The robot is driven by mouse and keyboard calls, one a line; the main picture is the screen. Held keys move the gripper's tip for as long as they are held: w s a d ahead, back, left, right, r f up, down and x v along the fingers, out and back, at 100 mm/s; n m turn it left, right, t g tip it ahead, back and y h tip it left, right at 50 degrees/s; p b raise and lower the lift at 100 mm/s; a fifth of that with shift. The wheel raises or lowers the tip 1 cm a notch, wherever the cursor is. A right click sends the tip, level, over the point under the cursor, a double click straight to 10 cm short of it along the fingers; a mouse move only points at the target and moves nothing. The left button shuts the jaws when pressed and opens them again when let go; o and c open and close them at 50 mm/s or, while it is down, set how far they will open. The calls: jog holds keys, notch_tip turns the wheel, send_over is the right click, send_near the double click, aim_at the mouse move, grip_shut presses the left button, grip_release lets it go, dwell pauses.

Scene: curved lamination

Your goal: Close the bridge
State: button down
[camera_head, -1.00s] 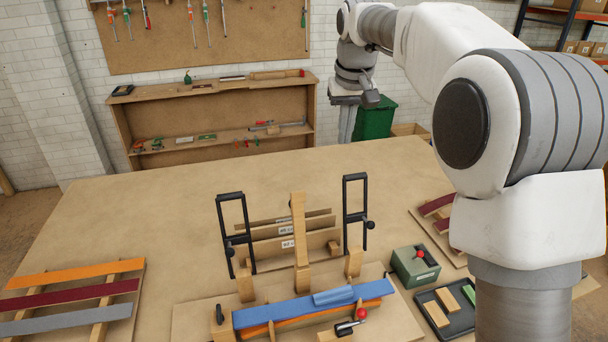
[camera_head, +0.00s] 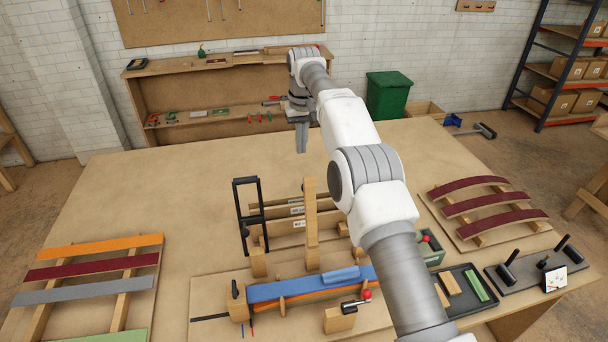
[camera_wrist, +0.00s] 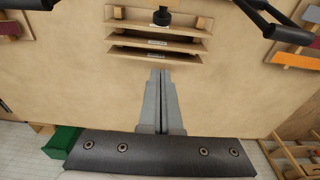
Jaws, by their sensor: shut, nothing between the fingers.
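A jig on a board (camera_head: 215,290) holds a blue strip (camera_head: 300,288) lying over an orange one. Behind them a wooden bar (camera_head: 311,225) stands upright, and a black frame (camera_head: 249,207) stands upright to its left. I cannot tell for certain which of these parts is the bridge. My arm hides the area right of the bar, where a second black frame stood earlier. My gripper (camera_head: 301,140) points down beyond the jig, apart from it. It is shut and empty. In the wrist view its fingers (camera_wrist: 161,75) are together over bare table.
Labelled wooden forms (camera_wrist: 158,40) stand behind the jig. A red-knobbed clamp (camera_head: 355,303) is at its front. Coloured strips on a rack (camera_head: 90,270) lie left; curved strips (camera_head: 482,192) and a dark tray (camera_head: 462,312) lie right. The far table (camera_head: 190,185) is clear.

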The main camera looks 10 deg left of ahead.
notch_tip(320, 180, down, 9)
jog(key=s+d, duration=0.1)
jog(key=s, duration=0.1)
jog(key=shift+s+d+r+b, duration=0.15)
jog(key=shift+s+b, duration=0.1)
jog(key=shift+b, duration=0.15)
dwell(0.4)
jog(key=shift+s+b, duration=0.1)
jog(key=shift+b, duration=0.2)
